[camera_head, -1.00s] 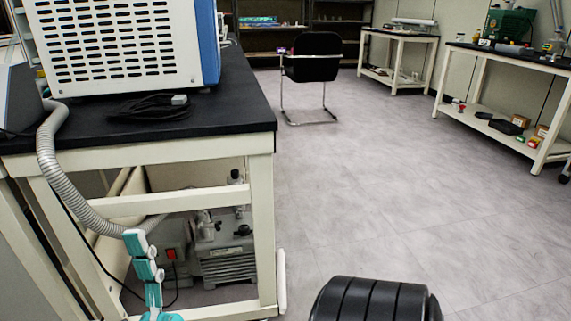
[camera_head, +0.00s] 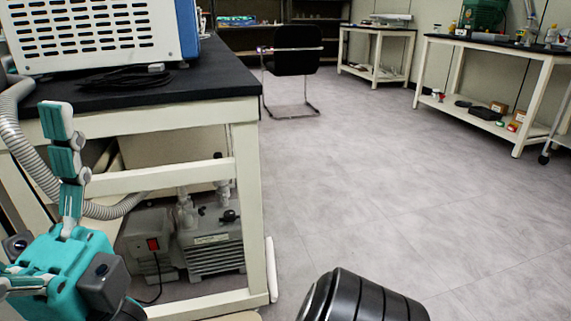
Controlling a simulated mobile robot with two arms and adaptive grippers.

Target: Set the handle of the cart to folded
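My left gripper (camera_head: 65,265), teal with grey joints, is at the lower left in the head view, in front of the bench frame. One finger points up and another reaches toward the left edge, where it is cut off. The fingers are spread apart with nothing seen between them. My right gripper is not in view. I cannot identify the cart for certain. A pale frame with a caster (camera_head: 544,158) is cut off at the right edge and may be part of it. No handle is visible.
A black-topped bench (camera_head: 225,75) at the left carries a white and blue machine (camera_head: 95,35). A grey pump (camera_head: 212,245) stands under it. A black chair (camera_head: 297,50) stands farther back. Side tables (camera_head: 480,42) line the right wall. The middle floor is clear.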

